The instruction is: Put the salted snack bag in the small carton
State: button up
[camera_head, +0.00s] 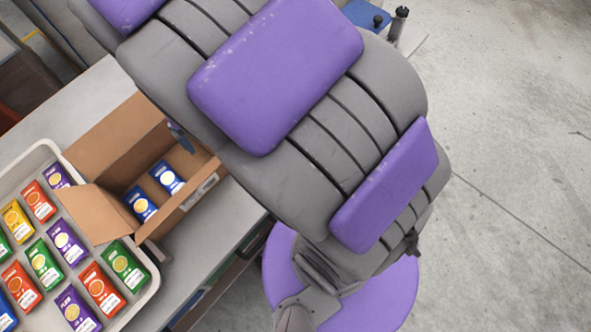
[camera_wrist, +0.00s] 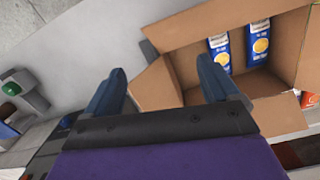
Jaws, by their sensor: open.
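The small carton (camera_head: 186,207) stands open on the grey bench, its flaps spread; it also shows in the wrist view (camera_wrist: 180,45). Two blue snack bags, one nearer (camera_head: 141,204) and one farther (camera_head: 168,177), stand inside it, and both show in the wrist view (camera_wrist: 218,50) (camera_wrist: 260,42). I cannot read their flavour, so I cannot tell which bag is the salted one. My gripper (camera_wrist: 161,78) is open with nothing between its fingers, above the carton's edge. In the head view my arm hides most of it, with a blue fingertip showing over the carton.
A white tray (camera_head: 153,272) beside the carton holds several bags in red, green, purple, yellow and blue. A device with a green button (camera_wrist: 12,88) stands at the left in the wrist view. Open concrete floor (camera_head: 510,200) lies to the right.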

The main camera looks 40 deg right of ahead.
jog(key=s+d+r, duration=0.1)
jog(key=s+d, duration=0.1)
jog(key=s, duration=0.4)
jog(key=s+d+r, duration=0.1)
jog(key=s+d, duration=0.2)
jog(key=s, duration=0.4)
jog(key=s+d+r+g, duration=0.1)
jog(key=s+d, duration=0.2)
jog(key=s, duration=0.4)
jog(key=shift+r+m, duration=0.15)
jog(key=shift+m, duration=0.15)
jog(key=shift+s+d, duration=0.1)
jog(key=shift+d, duration=0.2)
